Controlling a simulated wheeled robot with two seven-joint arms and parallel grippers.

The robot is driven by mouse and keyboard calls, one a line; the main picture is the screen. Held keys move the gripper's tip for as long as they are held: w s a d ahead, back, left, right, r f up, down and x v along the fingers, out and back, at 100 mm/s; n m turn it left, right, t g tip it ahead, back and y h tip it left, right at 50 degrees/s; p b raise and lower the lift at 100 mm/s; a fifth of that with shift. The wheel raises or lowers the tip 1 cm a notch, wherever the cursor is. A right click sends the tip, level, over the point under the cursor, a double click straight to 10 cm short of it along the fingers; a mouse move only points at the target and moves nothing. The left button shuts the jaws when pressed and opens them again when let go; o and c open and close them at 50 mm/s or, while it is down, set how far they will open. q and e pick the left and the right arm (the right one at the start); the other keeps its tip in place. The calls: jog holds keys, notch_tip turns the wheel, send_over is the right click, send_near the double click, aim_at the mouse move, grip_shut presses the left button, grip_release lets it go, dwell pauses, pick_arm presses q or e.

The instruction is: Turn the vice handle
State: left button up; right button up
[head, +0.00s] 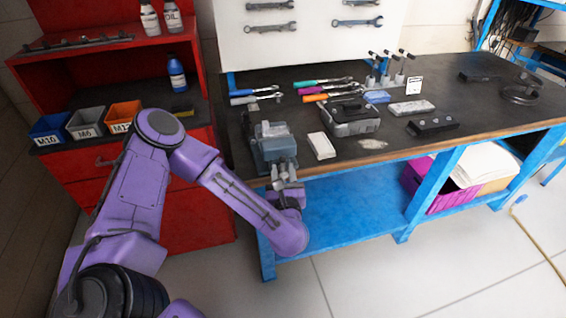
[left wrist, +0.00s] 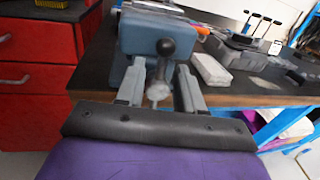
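The blue-grey bench vice (head: 272,146) stands at the left front corner of the dark workbench. In the left wrist view the vice body (left wrist: 140,38) faces me. Its handle (left wrist: 166,48) is a roughly upright bar with a dark round knob on top and a paler rounded end lower down. My left gripper (head: 284,178) is at the front of the vice. In the left wrist view the left gripper (left wrist: 160,75) has one finger on each side of the handle, with visible gaps, so it looks open. Whether a fingertip touches the handle is unclear. My right gripper is out of view.
A white block (head: 321,146) lies just right of the vice, with a grey toolbox (head: 351,118) behind it. Coloured-handled tools lie farther back. A red cabinet (head: 200,200) with labelled bins stands left of the bench. The blue lower shelf (head: 345,212) is below.

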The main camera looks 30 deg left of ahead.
pick_arm(q)
jog(key=shift+w+a, duration=0.4)
jog(key=shift+w, duration=0.1)
grip_shut()
jog(key=shift+d, duration=0.1)
